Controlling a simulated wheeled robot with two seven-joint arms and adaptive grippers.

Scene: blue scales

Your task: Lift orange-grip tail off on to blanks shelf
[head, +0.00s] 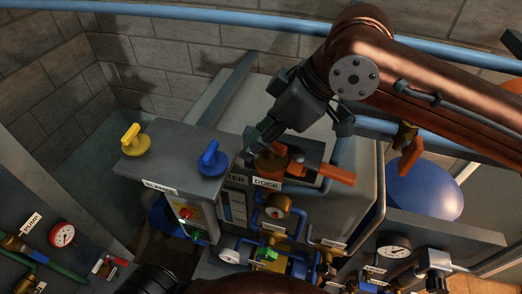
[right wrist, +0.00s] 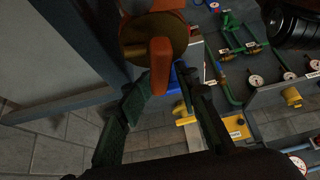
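The orange-grip tail (head: 272,163) is at the dock, behind the "DOCK" label (head: 267,183), and is partly covered by my gripper. In the right wrist view its orange grip (right wrist: 160,66) stands out from a brownish disc, between and just beyond my fingertips. My right gripper (head: 298,140) is over the tail with its fingers spread. In the right wrist view the right gripper (right wrist: 160,92) is open, with a gap at the grip and no clear contact. The blanks shelf (head: 175,172) is the grey top to the left. My left gripper is not in view.
A yellow-handled blank (head: 133,141) and a blue-handled blank (head: 212,160) stand on the shelf, with bare top between them. An orange bar (head: 337,174) sticks out right of the dock. Gauges, pipes and valves crowd the front below. A blue dome (head: 425,190) is at right.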

